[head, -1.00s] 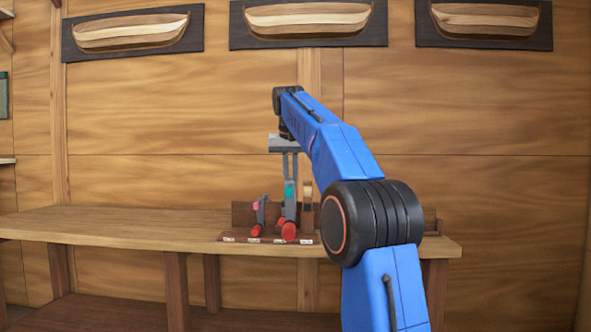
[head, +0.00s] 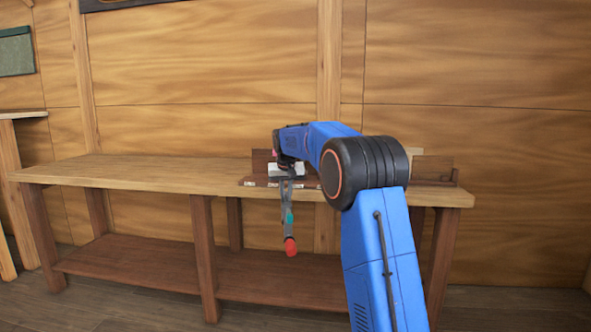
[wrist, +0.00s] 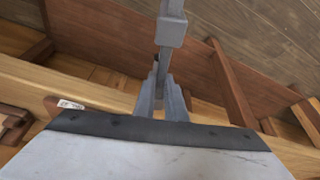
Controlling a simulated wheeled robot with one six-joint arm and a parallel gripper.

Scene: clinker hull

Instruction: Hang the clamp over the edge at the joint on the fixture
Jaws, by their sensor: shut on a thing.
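My gripper (head: 287,183) is shut on the clamp, which hangs down in front of the bench's front edge. The clamp (head: 289,216) has a grey bar, a teal part and a red handle at its lower end. In the wrist view my gripper's fingers (wrist: 163,103) close around the grey bar of the clamp (wrist: 171,30). The red handle is out of the wrist view. A dark wooden piece (head: 434,168) stands on the bench at the right, partly behind my arm. I cannot tell whether it is the fixture, and no joint is clear.
A dark rack with small white labels (head: 255,182) sits at the bench's front edge; my arm hides much of it. The wooden bench top (head: 130,173) is clear to the left. A lower shelf (head: 130,265) runs beneath, between the legs.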

